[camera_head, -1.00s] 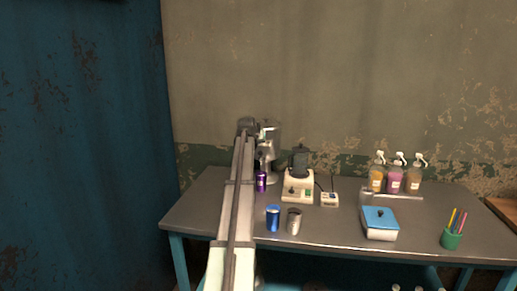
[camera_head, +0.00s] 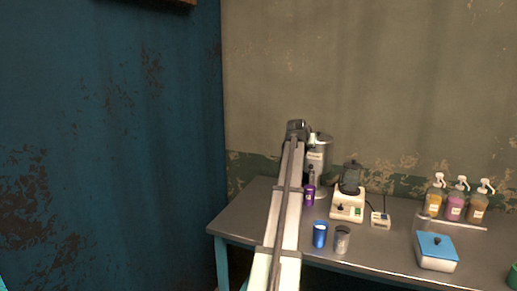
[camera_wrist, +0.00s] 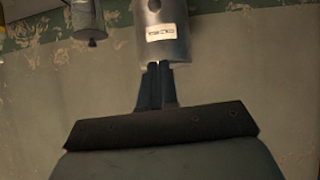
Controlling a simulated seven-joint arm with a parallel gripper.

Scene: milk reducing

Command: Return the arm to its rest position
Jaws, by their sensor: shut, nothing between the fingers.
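My arm (camera_head: 288,195) reaches out from the bottom of the head view over the table's left part, with its end in front of a tall metal cylinder (camera_head: 321,150). In the wrist view my gripper (camera_wrist: 157,68) is shut and empty. Its dark fingers are together and point at the labelled metal cylinder (camera_wrist: 163,35); I cannot tell whether they touch it. The fingers cannot be made out in the head view.
On the table (camera_head: 390,245) stand a purple can (camera_head: 309,195), a blue can (camera_head: 320,234), a grey cup (camera_head: 342,240), a cream appliance (camera_head: 348,206) with a dark pot, pump bottles (camera_head: 455,202) and a blue-lidded box (camera_head: 436,252). A blue wall (camera_head: 120,150) is left.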

